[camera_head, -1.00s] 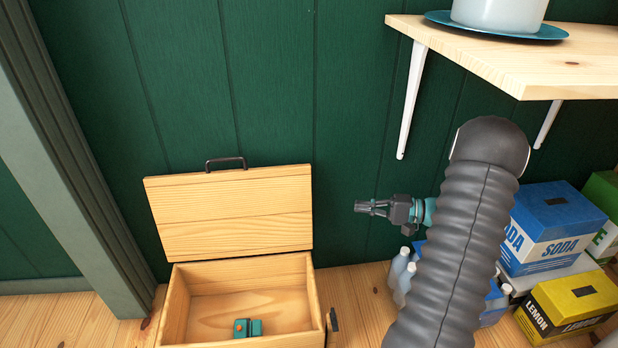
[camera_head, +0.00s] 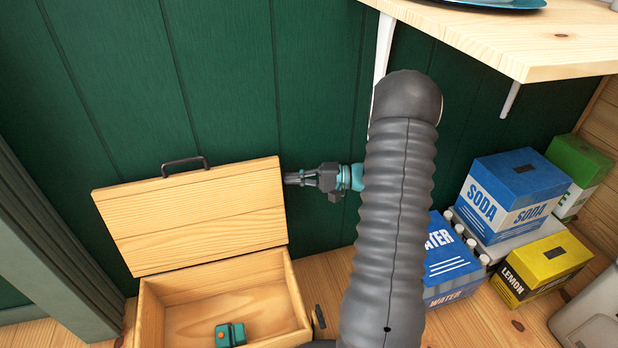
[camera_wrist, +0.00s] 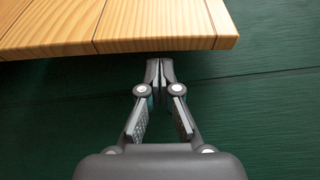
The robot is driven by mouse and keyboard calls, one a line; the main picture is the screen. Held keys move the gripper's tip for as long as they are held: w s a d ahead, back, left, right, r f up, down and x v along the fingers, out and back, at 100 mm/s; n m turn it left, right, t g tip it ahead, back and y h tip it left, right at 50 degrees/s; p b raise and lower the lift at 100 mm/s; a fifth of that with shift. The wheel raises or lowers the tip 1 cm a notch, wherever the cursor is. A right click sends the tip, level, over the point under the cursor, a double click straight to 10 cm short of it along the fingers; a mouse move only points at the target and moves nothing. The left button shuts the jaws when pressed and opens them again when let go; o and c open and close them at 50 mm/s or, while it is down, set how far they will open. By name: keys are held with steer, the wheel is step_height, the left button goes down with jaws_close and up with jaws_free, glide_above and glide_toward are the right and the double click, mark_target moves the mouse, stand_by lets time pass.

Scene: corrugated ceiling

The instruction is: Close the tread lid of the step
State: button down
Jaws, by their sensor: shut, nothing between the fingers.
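The wooden step is a box (camera_head: 294,301) on the floor, with its tread lid (camera_head: 195,215) standing raised at the back, tilted toward the green wall. A dark handle (camera_head: 186,162) sits on the lid's upper edge. My gripper (camera_head: 288,179) is shut and empty, at the lid's right edge near its upper corner. In the wrist view the fingertips (camera_wrist: 160,66) are close to the edge of the lid (camera_wrist: 150,25); I cannot tell whether they touch. A teal and dark object (camera_head: 230,335) lies inside the open box.
A shelf (camera_head: 500,45) on white brackets overhangs at the upper right. Soda (camera_head: 512,190), water (camera_head: 448,265) and lemon (camera_head: 540,268) cartons stand at the right. A grey-green door frame (camera_head: 50,265) is at the left. The green wall is close behind the lid.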

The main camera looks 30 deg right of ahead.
steer(key=shift+x, duration=1.05)
steer(key=shift+s, duration=0.15)
